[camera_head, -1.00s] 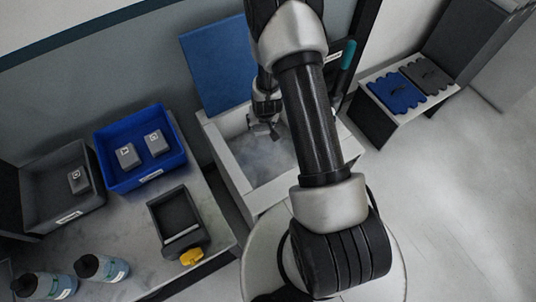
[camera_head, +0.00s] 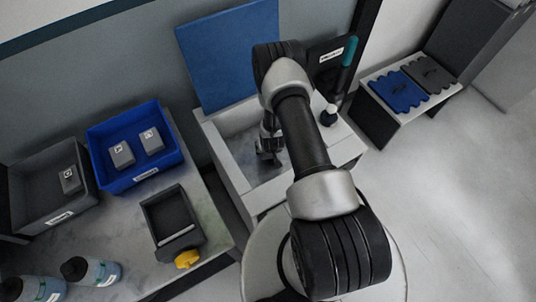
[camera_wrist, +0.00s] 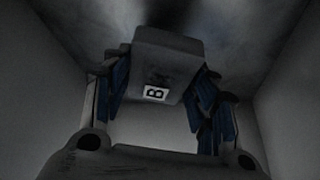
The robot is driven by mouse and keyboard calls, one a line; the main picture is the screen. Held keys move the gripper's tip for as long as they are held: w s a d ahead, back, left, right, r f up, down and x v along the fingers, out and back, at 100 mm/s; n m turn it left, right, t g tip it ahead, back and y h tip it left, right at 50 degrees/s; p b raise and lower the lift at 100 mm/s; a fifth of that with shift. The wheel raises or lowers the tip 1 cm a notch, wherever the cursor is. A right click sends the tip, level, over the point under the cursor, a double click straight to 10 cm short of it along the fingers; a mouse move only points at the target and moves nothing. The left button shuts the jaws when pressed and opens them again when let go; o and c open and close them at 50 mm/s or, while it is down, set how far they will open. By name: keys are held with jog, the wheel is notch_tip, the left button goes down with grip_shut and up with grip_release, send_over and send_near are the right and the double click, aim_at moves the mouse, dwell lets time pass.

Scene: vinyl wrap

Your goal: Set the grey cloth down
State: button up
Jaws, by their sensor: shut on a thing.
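My gripper (camera_head: 267,152) is inside the white-walled box (camera_head: 222,158). In the wrist view my gripper (camera_wrist: 158,98) has its blue-padded fingers on either side of the grey cloth (camera_wrist: 165,72), a block-like grey piece with a white label marked B. It is held near the mottled box floor; I cannot tell whether it touches it. In the head view the held piece is too small and hidden to make out.
The box walls (camera_wrist: 283,105) stand close on both sides. A blue panel (camera_head: 228,55) rises behind. At left are a blue bin (camera_head: 150,177) with two grey blocks, a grey bin (camera_head: 50,212) and a dark tray (camera_head: 170,216). A stand at right holds a blue piece (camera_head: 397,92) and a grey piece (camera_head: 428,74).

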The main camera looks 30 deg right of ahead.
aim_at(268, 153)
jog(key=shift+f+b, duration=0.65)
jog(key=shift+f, duration=1.55)
jog(key=shift+f, duration=0.2)
jog(key=o, duration=0.9)
jog(key=shift+o, duration=0.2)
